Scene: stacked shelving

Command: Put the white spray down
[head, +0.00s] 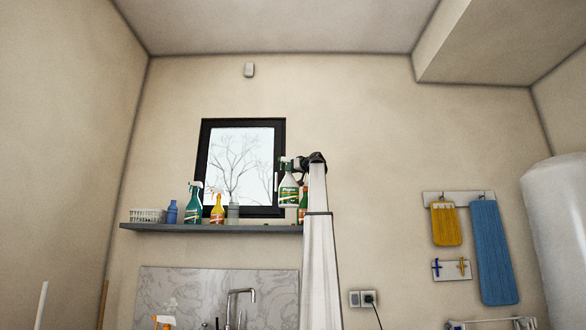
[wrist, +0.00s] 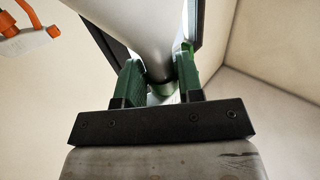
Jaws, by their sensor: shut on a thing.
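The white spray (head: 289,194) is a white bottle with a green label and green top, held upright in the head view. My gripper (head: 292,164) is shut on its upper part. The bottle hangs at the right end of the grey wall shelf (head: 180,228), its base showing a little above the shelf edge. In the wrist view, my gripper's two green-looking fingers (wrist: 160,80) close around the neck of the white spray (wrist: 130,22). The bottle's base is out of that view.
The shelf holds a white basket (head: 148,215), a blue bottle (head: 172,212), a green spray (head: 194,205), a yellow spray (head: 217,211) and a grey bottle (head: 233,212). Another green bottle (head: 303,204) is partly hidden by my arm. Shelf room shows between the grey bottle and the held spray.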

